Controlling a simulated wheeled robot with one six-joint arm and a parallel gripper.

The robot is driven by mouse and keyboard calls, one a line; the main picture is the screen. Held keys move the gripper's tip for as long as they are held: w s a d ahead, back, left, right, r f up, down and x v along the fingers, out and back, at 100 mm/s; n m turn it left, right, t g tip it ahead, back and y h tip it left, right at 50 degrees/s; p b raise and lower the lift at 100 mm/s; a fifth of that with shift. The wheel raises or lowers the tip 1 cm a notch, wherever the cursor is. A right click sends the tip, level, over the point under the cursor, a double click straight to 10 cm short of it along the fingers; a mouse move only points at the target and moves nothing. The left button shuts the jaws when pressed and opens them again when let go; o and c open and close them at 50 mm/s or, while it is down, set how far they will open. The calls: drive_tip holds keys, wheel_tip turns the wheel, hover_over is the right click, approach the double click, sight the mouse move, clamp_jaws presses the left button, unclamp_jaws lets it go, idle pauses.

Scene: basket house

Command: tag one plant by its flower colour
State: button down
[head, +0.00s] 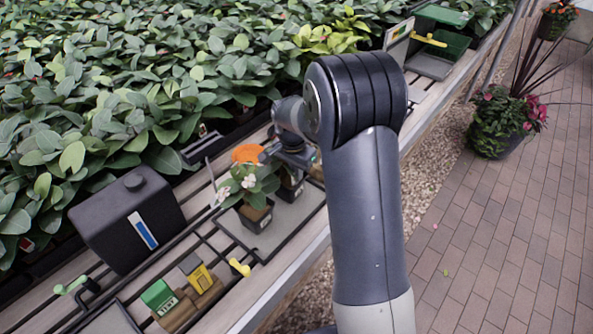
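A potted plant with pale pink-white flowers (248,181) and green leaves stands in a brown pot (256,216) on a grey tray (289,222). My gripper (291,165) is just behind and to the right of this plant, above a second dark pot (291,188). My arm and the leaves partly hide it, so I cannot tell whether its fingers are open or holding something. Green tags (159,297) and yellow tags (201,278) stand in brown holders at the front left.
A black container (128,222) with a blue-and-white label stands left of the tray. Small yellow (239,268) and green (71,285) handles stick up from the slatted bench. Dense foliage (110,110) fills the back. A green bin (441,48) is at the far end.

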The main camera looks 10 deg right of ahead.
drive_tip(key=c, duration=1.5)
unclamp_jaws()
drive_tip(key=shift+c, duration=0.2)
wheel_tip(320, 180, up, 11)
drive_tip(key=a, duration=0.1)
drive_tip(key=shift+s+f, duration=0.15)
drive_tip(key=shift+s, duration=0.25)
drive_tip(key=f, duration=0.7)
drive_tip(key=d+f, duration=0.1)
drive_tip(key=f, duration=0.3)
drive_tip(key=shift+w, duration=0.35)
drive_tip(key=shift+w+r+p, duration=0.15)
drive_tip(key=shift+r+p, duration=0.45)
drive_tip(key=shift+r, duration=0.2)
drive_tip(key=shift+r+p, duration=0.35)
drive_tip(key=shift+r, duration=0.25)
